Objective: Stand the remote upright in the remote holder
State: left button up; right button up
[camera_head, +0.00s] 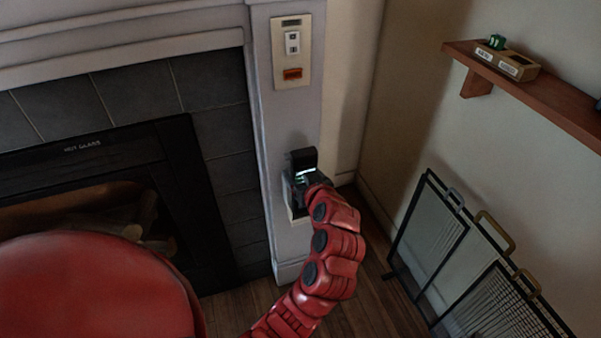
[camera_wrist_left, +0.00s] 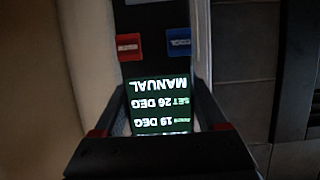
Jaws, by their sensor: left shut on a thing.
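The remote (camera_head: 303,158) is a dark, upright-looking handset with a lit display, close to the pale pillar beside the fireplace. In the left wrist view the remote (camera_wrist_left: 160,105) shows its green-lit screen upside down, with a red and a blue button above it. My left gripper (camera_head: 304,181) is shut on the remote, its fingers on both sides of the screen. A pale piece low on the pillar, apparently the remote holder (camera_head: 294,213), shows just below the gripper and is mostly hidden. I cannot tell whether the remote's lower end is inside it. My right gripper is out of view.
A wall plate (camera_head: 291,52) with a white switch and an orange-red part is on the pillar above. The fireplace (camera_head: 100,155) is left. A wooden shelf (camera_head: 540,92) with small objects and a folding mesh screen (camera_head: 432,232) are right.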

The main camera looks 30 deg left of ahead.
pick_arm(q)
jog(key=shift+f+b, duration=0.6)
jog(key=shift+f, duration=0.2)
jog(key=o, duration=1.5)
jog(key=shift+s, duration=0.1)
jog(key=p+v, duration=0.4)
jog(key=v, duration=1.3)
jog(key=shift+s+d+r, duration=0.1)
jog(key=shift+r, duration=0.05)
